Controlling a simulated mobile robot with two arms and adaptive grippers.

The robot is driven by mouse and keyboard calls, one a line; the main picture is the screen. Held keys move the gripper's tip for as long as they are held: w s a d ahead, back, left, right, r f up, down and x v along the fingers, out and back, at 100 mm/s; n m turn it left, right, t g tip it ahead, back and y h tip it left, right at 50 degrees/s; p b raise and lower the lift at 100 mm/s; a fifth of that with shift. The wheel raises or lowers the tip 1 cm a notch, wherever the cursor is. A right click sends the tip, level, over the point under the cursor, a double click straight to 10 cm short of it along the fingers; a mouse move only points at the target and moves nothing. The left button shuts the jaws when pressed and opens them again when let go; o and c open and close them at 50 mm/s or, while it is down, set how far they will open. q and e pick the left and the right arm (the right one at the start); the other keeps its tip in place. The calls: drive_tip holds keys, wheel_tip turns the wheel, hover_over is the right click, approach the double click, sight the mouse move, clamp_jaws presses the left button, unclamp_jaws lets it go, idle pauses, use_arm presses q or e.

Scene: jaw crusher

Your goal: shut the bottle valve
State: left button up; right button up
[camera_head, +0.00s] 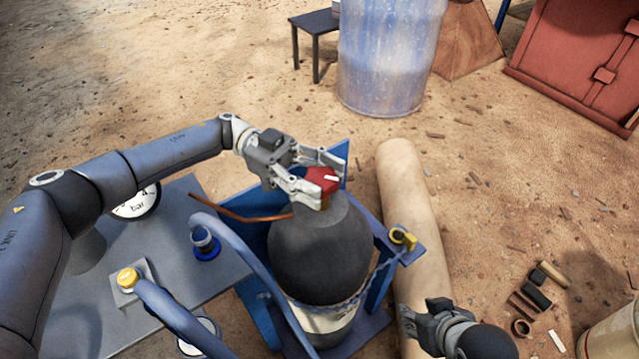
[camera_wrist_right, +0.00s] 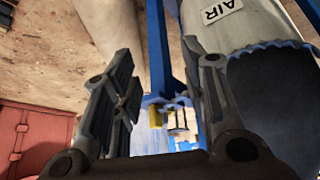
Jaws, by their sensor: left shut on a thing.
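A dark grey gas bottle (camera_head: 318,255) stands upright in a blue stand in the head view, with a red valve knob (camera_head: 321,182) on its top. My left gripper (camera_head: 325,178) is shut on the red knob, its fingers on either side of it. My right gripper (camera_head: 432,318) hangs low, to the right of the bottle. In the right wrist view the right gripper (camera_wrist_right: 163,90) has its fingers wide apart with nothing between them. The bottle's side with a white AIR label (camera_wrist_right: 222,12) shows beyond its right finger.
A grey panel (camera_head: 222,271) with gauges, a blue knob (camera_head: 205,243) and hoses lies left of the bottle. A yellow fitting (camera_head: 403,238) sits on the stand's right. A tan pipe (camera_head: 412,220) lies on the ground. A blue barrel (camera_head: 385,60) stands behind.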

use_arm(q)
drive_tip(key=shift+f+m+g+y+b, duration=0.1)
drive_tip(key=shift+m+g+y+b, duration=0.65)
drive_tip(key=shift+b, duration=0.5)
use_arm(e)
drive_tip(key=w+a+r+t+y, duration=0.2)
drive_tip(key=w+a+r+t, duration=0.2)
drive_tip(key=w+r+t, duration=0.5)
use_arm(q)
drive_tip(key=shift+m+g+y+b, duration=0.35)
drive_tip(key=shift+g+b, duration=0.2)
drive_tip(key=shift+b, duration=0.1)
drive_tip(key=shift+m+g+y+b, duration=0.3)
drive_tip(key=shift+y+b, duration=0.1)
drive_tip(key=shift+b, duration=0.1)
drive_tip(key=shift+r, duration=0.2)
use_arm(e)
drive_tip(key=w+a+r+t+y, duration=0.2)
drive_tip(key=r+t, duration=0.3)
drive_tip(key=r, duration=0.6)
drive_tip(key=shift+w+n+t, duration=0.3)
drive_tip(key=shift+w, duration=0.2)
use_arm(q)
drive_tip(key=o, duration=1)
drive_tip(key=shift+f, duration=0.1)
drive_tip(key=shift+o, duration=0.2)
